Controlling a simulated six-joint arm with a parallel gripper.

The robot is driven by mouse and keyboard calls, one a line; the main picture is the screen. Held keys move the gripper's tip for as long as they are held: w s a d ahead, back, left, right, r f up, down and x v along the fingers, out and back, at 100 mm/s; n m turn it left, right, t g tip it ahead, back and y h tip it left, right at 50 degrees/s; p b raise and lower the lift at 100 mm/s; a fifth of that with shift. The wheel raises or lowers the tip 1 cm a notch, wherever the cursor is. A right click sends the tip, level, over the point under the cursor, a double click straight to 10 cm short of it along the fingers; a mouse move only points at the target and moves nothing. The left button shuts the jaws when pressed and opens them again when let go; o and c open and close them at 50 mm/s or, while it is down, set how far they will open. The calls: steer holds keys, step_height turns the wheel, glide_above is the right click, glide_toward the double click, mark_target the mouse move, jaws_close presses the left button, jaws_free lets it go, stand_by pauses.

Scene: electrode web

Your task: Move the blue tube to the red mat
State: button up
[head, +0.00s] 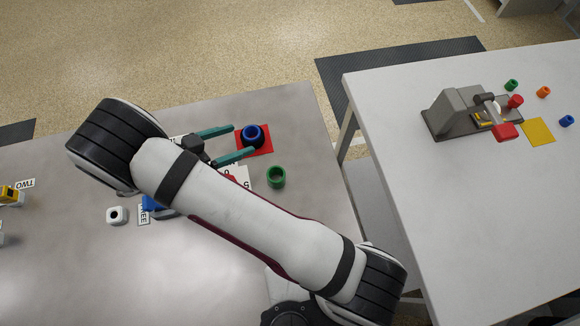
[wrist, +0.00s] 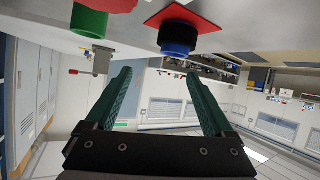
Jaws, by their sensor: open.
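The blue tube (head: 252,132) stands upright on the red mat (head: 265,148) near the far right part of the metal table. In the wrist view, the tube's blue end (wrist: 178,49) shows with a dark part between it and the red mat (wrist: 205,14). My gripper (head: 243,139) is open and empty, its two teal fingers spread just left of the tube. In the wrist view, the gripper (wrist: 157,74) has nothing between its fingers, and the tube is apart from them. My arm covers part of the table.
A green tube (head: 277,177) stands right of my arm, near the red mat. A white ring-shaped piece (head: 116,215) and a blue piece (head: 151,203) lie left. A white table (head: 440,215) at right holds a grey device (head: 455,110), small coloured pieces and a yellow mat (head: 538,132).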

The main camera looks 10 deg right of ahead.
steer(key=s+d+r+n+g+y, duration=0.2)
steer(key=s+d+r+g+y, duration=0.4)
steer(key=s+d+r, duration=0.5)
steer(key=s+r+n+y, duration=0.4)
steer(key=s+y, duration=0.3)
steer(key=s, duration=0.3)
steer(key=shift+s+a+r+t, duration=0.25)
steer(key=shift+s+r+t, duration=0.05)
steer(key=shift+r, duration=0.05)
steer(key=shift+o, duration=0.7)
steer(key=shift+w+n, duration=0.15)
steer(key=shift+n, duration=0.15)
steer(key=shift+o, duration=0.3)
steer(key=w+r+n, duration=0.2)
steer(key=w+n, duration=0.1)
steer(key=w, duration=0.4)
steer(key=shift+w+a+r+h, duration=0.25)
steer(key=shift+w+a+h, duration=0.05)
steer(key=shift+a, duration=0.1)
steer(key=w+a+n, duration=0.2)
steer(key=w, duration=0.4)
step_height(320, 180, down, 9)
steer(key=shift+s+d+f+h, duration=0.15)
steer(key=shift+h, duration=0.25)
